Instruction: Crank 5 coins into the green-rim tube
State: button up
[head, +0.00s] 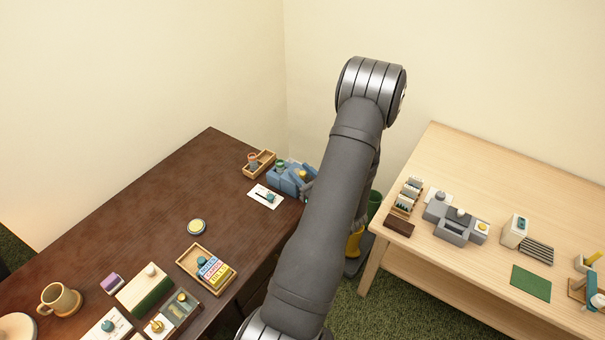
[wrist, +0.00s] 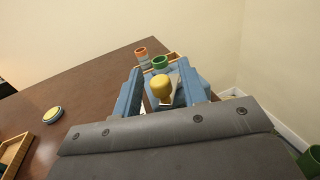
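A blue machine (head: 283,180) with a yellow knob (head: 302,174) stands at the right back of the dark table. The green-rim tube (wrist: 160,61) shows just beyond the yellow knob (wrist: 162,87) in the wrist view. An orange-rim tube (wrist: 141,54) stands to its left. My gripper (wrist: 160,88) has blue fingers apart, one on each side of the yellow knob; I see gaps between fingers and knob. In the head view my arm hides most of the gripper. Coins inside the green-rim tube cannot be seen.
A white card with a small knob (head: 265,196) lies in front of the machine. A wooden tray (head: 248,169) sits behind it. A round yellow-topped tin (head: 196,227) and a tray of labelled blocks (head: 188,259) lie nearer. A light wooden table (head: 450,150) stands at right.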

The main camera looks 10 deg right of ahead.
grip_shut()
jog(key=shift+d+n+y, duration=0.15)
jog(key=shift+n+y, duration=0.15)
jog(key=shift+w+d+n+g+y, duration=0.5)
jog(key=shift+n+g+y, duration=1.25)
jog(key=shift+g, duration=0.75)
jog(key=shift+w+d+n+g+y, duration=0.5)
jog(key=shift+n+g+y, duration=0.8)
jog(key=shift+n+g, duration=1)
jog(key=shift+w+d+n+g+y, duration=0.5)
jog(key=shift+n+g+y, duration=1.1)
jog(key=shift+g, duration=1.1)
jog(key=shift+n+g, duration=0.25)
jog(key=shift+g, duration=0.05)
